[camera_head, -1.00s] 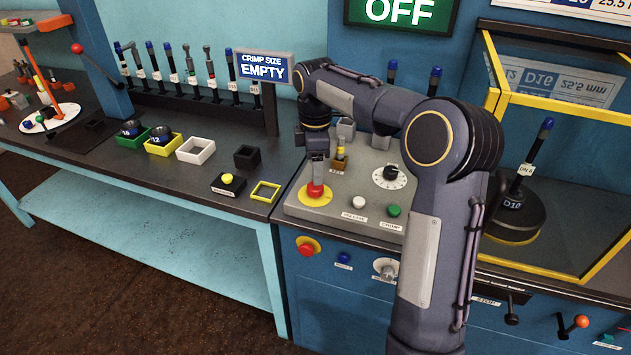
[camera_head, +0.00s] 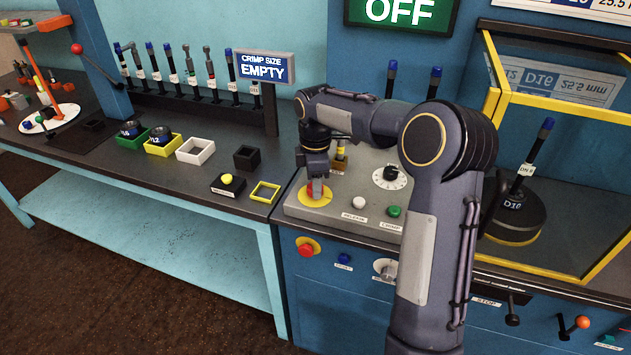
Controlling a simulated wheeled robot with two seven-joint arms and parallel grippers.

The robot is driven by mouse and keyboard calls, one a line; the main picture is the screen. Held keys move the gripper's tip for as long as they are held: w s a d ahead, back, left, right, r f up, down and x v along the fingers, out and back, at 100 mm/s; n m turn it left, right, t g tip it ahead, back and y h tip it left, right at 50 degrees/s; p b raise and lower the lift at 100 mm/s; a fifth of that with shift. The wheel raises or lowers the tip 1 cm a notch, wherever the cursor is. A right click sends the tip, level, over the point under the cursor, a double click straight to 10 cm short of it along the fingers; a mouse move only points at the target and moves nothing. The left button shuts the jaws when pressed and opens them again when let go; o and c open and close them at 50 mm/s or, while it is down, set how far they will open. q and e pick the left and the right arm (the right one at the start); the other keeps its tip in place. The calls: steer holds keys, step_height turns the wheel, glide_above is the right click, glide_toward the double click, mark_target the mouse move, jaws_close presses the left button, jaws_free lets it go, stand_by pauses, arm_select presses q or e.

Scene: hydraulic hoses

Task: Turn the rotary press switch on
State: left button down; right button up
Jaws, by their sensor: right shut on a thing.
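The rotary press switch, a red knob on a yellow round plate (camera_head: 320,197), is on the sloped grey control panel (camera_head: 300,207). My right gripper (camera_head: 316,186) reaches down onto it from above and is shut on the red knob. The fingers hide most of the knob, so I cannot tell which way it points. The green sign (camera_head: 400,12) above the press reads OFF. My left gripper is not in view.
On the panel are a white-faced dial (camera_head: 390,177), a white button (camera_head: 359,202) and a green button (camera_head: 394,211). A yellow-framed case (camera_head: 497,100) stands right. A yellow-button box (camera_head: 227,184) and open trays are on the left bench.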

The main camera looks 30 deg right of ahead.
steer(key=shift+r+m, duration=0.1)
steer(key=shift+m, duration=0.3)
steer(key=shift+c, duration=0.4)
steer(key=shift+m+p, duration=0.65)
steer(key=shift+m, duration=0.35)
steer(key=m+p, duration=0.1)
steer(key=m, duration=0.4)
steer(key=shift+p, duration=0.3)
steer(key=m+p, duration=0.1)
steer(key=m, duration=0.9)
steer(key=shift+p, duration=0.35)
steer(key=o, duration=1)
